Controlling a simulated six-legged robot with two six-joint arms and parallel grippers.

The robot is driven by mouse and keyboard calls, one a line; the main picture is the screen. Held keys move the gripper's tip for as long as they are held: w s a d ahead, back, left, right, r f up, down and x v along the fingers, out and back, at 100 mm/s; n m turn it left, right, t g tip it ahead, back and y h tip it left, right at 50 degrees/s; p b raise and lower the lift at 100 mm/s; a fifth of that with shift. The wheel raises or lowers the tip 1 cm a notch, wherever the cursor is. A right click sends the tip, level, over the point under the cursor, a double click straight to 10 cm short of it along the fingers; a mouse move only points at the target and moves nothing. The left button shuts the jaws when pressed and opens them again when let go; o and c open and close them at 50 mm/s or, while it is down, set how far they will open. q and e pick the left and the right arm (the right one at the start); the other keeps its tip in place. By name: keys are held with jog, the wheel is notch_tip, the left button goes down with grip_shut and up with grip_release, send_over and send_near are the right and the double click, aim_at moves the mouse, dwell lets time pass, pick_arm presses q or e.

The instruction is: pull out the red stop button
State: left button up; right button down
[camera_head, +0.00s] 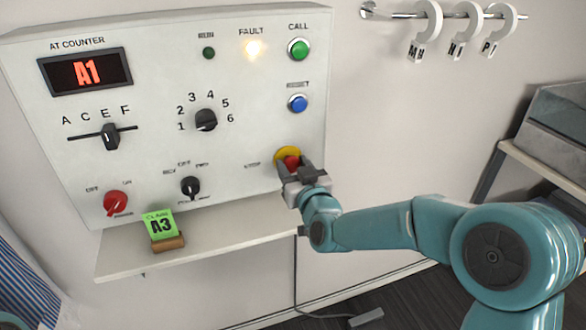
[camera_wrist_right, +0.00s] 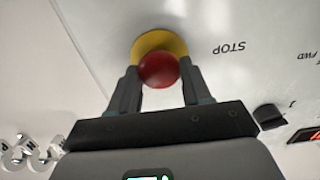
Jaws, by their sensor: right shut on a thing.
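The red stop button (camera_head: 291,163) sits on a yellow round collar (camera_head: 287,153) at the lower right of the white control panel (camera_head: 240,120). My right gripper (camera_head: 290,172) is at the button and partly covers it in the head view. In the right wrist view, the red button (camera_wrist_right: 158,70) is between the two dark fingers of my right gripper (camera_wrist_right: 158,84), which is shut on it. The yellow collar (camera_wrist_right: 158,43) shows behind it, beside the word STOP. My left gripper is not in view.
A shelf (camera_head: 220,228) below the panel holds a green A3 card (camera_head: 159,224) in a wooden holder. The blue reset button (camera_head: 298,103) and green call button (camera_head: 299,48) are above the stop button. The fault lamp (camera_head: 253,48) glows. A rail with hooks (camera_head: 428,18) is at upper right.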

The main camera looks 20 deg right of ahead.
jog(key=shift+s+f+b, duration=0.15)
jog(key=shift+s+b, duration=0.35)
jog(key=shift+s, duration=0.1)
jog(key=c, duration=0.8)
grip_release()
jog(key=shift+o, duration=1.4)
jog(key=shift+s, duration=0.15)
jog(key=shift+s+r, duration=0.15)
jog(key=shift+r, duration=0.1)
jog(key=shift+w+f, duration=0.15)
jog(key=shift+w, duration=0.05)
pick_arm(q)
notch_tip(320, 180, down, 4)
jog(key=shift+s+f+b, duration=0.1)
jog(key=shift+b, duration=1.05)
pick_arm(e)
jog(key=s, duration=1.6)
jog(key=shift+s+d, duration=0.25)
jog(key=shift+d, duration=0.05)
